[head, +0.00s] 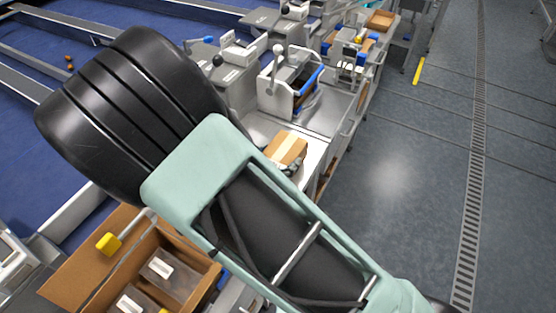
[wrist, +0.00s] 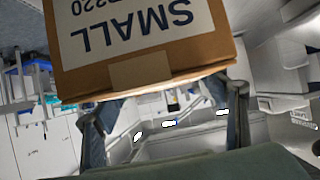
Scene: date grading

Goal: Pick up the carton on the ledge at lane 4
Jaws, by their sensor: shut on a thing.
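A brown cardboard carton (wrist: 145,72) with a white label reading "SMALL" and a strip of tape fills the top of the wrist view. My gripper (wrist: 166,105) has a finger at each side of it and is shut on it. The label appears upside down. In the head view, a taped brown carton (head: 287,149) shows just past my arm, over a pale metal ledge (head: 314,153). I cannot tell from the head view whether the carton touches the ledge.
An open cardboard box (head: 90,262) with clear-lidded packs stands at lower left. A grey machine with a lever (head: 290,85) and a blue-edged part stands behind the ledge. Blue conveyor belts (head: 30,140) lie at left. The grey floor (head: 400,180) at right is clear.

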